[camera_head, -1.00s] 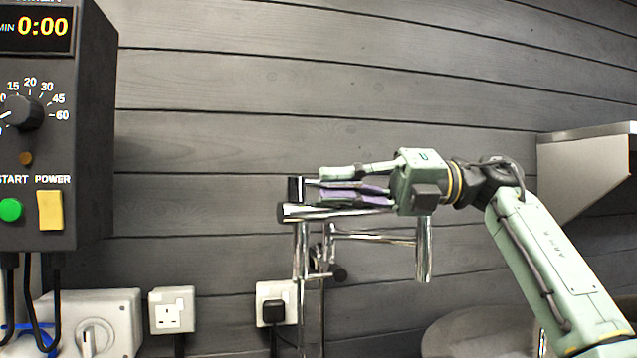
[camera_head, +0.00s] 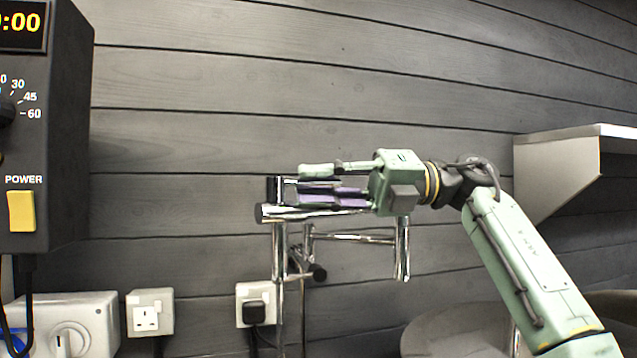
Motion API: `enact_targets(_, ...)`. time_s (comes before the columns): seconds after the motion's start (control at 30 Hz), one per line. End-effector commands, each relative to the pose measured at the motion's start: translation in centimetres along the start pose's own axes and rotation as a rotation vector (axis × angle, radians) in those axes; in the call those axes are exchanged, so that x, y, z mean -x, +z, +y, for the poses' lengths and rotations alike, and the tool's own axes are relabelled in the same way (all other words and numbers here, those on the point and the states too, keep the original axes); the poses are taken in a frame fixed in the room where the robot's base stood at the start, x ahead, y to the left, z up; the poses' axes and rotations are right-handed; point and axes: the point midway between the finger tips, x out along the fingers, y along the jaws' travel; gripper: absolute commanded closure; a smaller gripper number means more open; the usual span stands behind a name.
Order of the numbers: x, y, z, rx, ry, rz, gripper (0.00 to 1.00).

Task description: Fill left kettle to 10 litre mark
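A chrome tap (camera_head: 279,245) stands in front of the wall, with a lever handle (camera_head: 268,213) at its top and a spout (camera_head: 402,250) that points down on the right. My gripper (camera_head: 312,185) reaches in from the right at the height of the tap's top, its fingers pointing left. The fingers lie beside or over the lever; I cannot tell whether they touch it or how far apart they are. A round dark rim (camera_head: 455,330) shows at the bottom right below the spout; it may be a kettle. No litre mark or water is visible.
A dark control box with a timer display (camera_head: 22,22) and a yellow power switch (camera_head: 21,211) stands at the left. Wall sockets (camera_head: 150,312) and a plug (camera_head: 255,312) are low on the wall. A metal shelf (camera_head: 560,170) juts out at the right.

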Motion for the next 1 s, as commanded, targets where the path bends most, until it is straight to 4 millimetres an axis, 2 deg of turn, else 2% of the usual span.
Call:
enact_targets(0.13,1.1,0.1,0.1,0.0,0.001,-0.003,0.8)
enact_targets(0.4,5.5,0.1,0.0,0.0,0.002,-0.002,0.8)
enact_targets(0.5,6.5,0.1,0.0,0.0,0.001,-0.002,0.8)
enact_targets(0.7,7.4,0.0,0.0,0.0,0.0,0.001,0.8)
enact_targets(1.0,7.5,0.0,0.0,0.0,0.0,0.001,0.8)
